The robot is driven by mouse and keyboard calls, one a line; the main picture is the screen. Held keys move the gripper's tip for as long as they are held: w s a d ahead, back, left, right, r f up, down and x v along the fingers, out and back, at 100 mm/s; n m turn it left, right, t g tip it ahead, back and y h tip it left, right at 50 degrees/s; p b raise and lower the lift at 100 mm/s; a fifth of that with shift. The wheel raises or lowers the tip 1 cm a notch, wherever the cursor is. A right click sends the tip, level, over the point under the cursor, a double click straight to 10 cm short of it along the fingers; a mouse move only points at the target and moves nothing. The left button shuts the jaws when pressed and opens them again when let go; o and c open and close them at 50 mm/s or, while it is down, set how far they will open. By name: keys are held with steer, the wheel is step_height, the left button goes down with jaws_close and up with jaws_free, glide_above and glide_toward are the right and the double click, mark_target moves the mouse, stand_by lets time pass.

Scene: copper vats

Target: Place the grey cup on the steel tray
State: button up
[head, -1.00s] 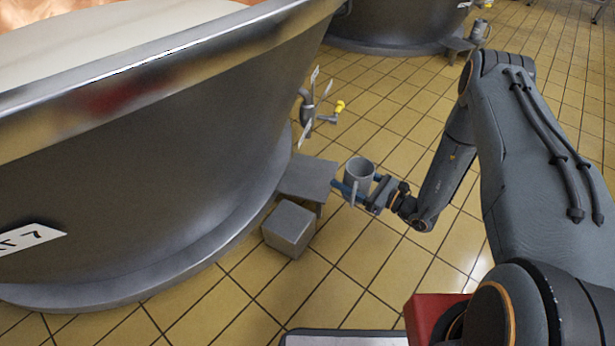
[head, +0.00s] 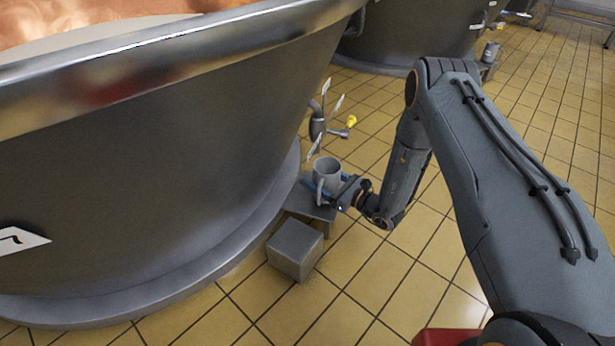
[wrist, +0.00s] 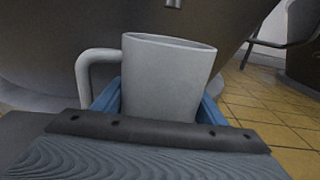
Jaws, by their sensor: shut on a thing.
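The grey cup (head: 327,172) is upright in my gripper (head: 331,187), whose blue fingers are shut on its sides. In the wrist view the cup (wrist: 165,78) fills the middle, handle to the left, with the gripper (wrist: 158,102) around it. In the head view the cup overlaps a low flat grey metal surface (head: 300,207) on legs beside the vat, which looks like the steel tray. The cup and fingers hide part of that surface. I cannot tell whether the cup's base touches it.
A large metal vat (head: 170,150) fills the left. A grey box (head: 295,250) stands on the floor in front of the surface.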

steer(key=w+a+b, duration=0.1)
steer(key=w+a+f+b, duration=0.1)
steer(key=a, duration=0.1)
steer(key=shift+w+a+b, duration=0.2)
steer(key=shift+a+b, duration=0.1)
steer(key=shift+d+f, duration=0.1)
steer(key=shift+f, duration=0.2)
steer(key=shift+r, duration=0.1)
steer(key=o, duration=1.1)
steer(key=shift+f, duration=0.2)
steer(key=shift+o, duration=0.2)
steer(key=shift+r, duration=0.1)
